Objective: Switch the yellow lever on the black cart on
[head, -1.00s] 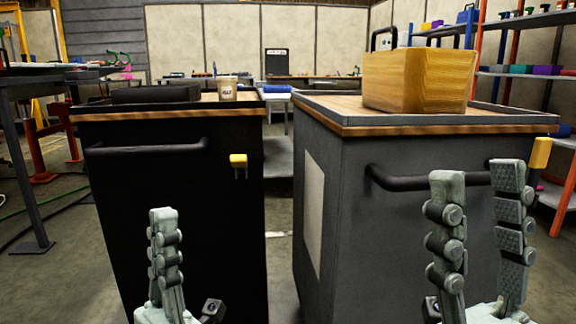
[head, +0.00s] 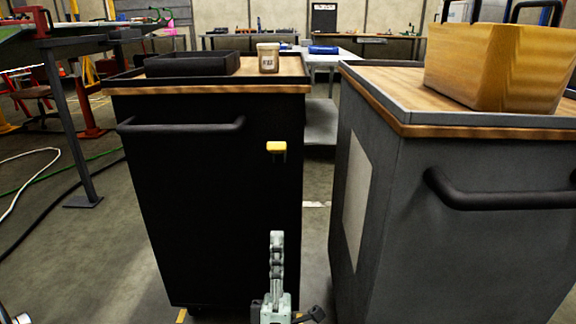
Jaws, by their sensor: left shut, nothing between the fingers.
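The black cart (head: 210,205) stands left of centre, with a dark handle bar (head: 180,128) across its upper front. The yellow lever (head: 277,147) is on the cart's front face near its upper right edge. A small dark part shows below the yellow piece. My left gripper (head: 277,240) is in front of the cart's lower right, below the lever and apart from it in the picture. Its fingers point up, are shut and hold nothing. My right gripper is out of the view.
A grey cart (head: 440,235) with a handle bar and a wooden box (head: 492,68) stands at the right, a narrow gap from the black cart. A black tray (head: 192,64) and a cup (head: 268,58) sit on the black cart. A table and hoses are at the left.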

